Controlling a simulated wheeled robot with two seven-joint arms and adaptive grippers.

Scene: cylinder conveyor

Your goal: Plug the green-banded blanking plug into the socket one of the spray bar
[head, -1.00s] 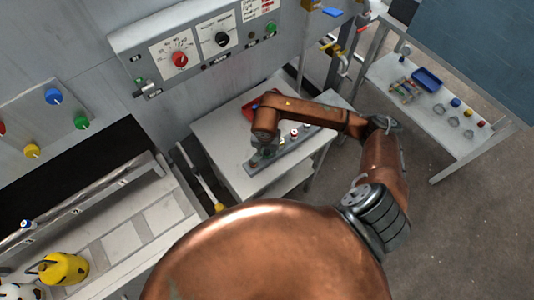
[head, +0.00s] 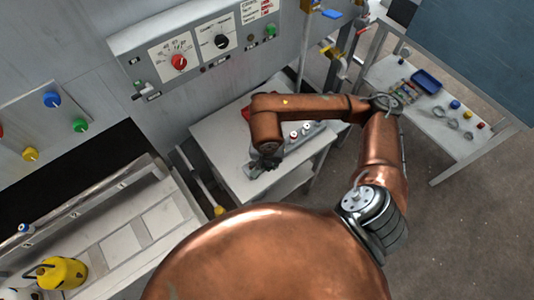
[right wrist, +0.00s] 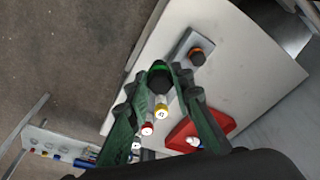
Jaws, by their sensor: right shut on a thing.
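The green-banded plug (right wrist: 159,78) is a dark plug with a green ring; it sits between the fingertips of my right gripper (right wrist: 158,84) in the right wrist view. My right gripper, also in the head view (head: 262,166), is shut on it over the left end of the spray bar. The spray bar (head: 308,133) is a grey bar on the small table, partly hidden by my arm. Whether the green-banded plug touches the bar cannot be told. My left gripper is not in view.
White-topped pieces with yellow (right wrist: 161,110) and red (right wrist: 147,128) bands stand along the bar. A red tray (right wrist: 212,116) lies beside it. The small table (head: 215,130) has bare room at left. A conveyor (head: 120,245) is at left, a shelf (head: 440,130) at right.

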